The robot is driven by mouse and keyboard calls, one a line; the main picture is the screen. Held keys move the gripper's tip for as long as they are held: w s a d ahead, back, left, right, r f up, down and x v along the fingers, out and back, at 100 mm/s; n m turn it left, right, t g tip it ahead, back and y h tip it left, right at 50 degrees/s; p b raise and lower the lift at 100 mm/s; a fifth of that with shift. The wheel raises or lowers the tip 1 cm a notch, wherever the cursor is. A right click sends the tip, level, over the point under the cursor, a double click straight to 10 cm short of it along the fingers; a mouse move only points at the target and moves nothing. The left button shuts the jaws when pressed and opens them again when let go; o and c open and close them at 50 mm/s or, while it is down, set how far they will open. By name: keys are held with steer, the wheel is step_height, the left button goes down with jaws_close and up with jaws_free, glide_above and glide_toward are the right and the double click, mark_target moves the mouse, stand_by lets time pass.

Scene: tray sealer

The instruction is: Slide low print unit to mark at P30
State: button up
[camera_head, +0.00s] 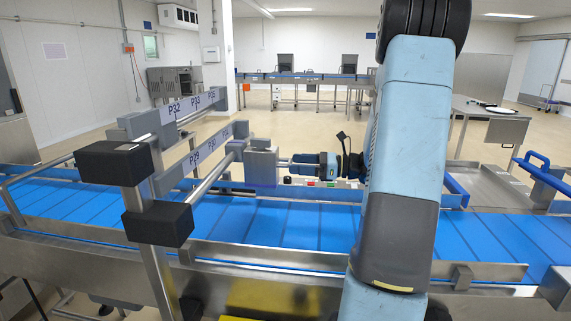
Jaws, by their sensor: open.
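The low print unit (262,165), a grey block with a purple lower edge, hangs over the blue conveyor at the right of the lower rail (208,182). The lower label strip (212,147) carries P29 and what reads as P30, near the far end. Where the unit stands against the P30 mark cannot be told exactly. My gripper (285,163) is open, to the right of the unit and pointing left at it. Its tips are small, and whether they touch the unit cannot be told. My large blue arm link hides the area to the right.
An upper rail has a label strip (190,104) with P32 and P33. Black blocks (112,163) (157,224) cap the near ends. The blue conveyor belt (300,222) runs across between metal side rails. A side table (490,118) stands at back right.

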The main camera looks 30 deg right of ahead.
mark_target(261, 165)
steer(key=shift+x, duration=2.5)
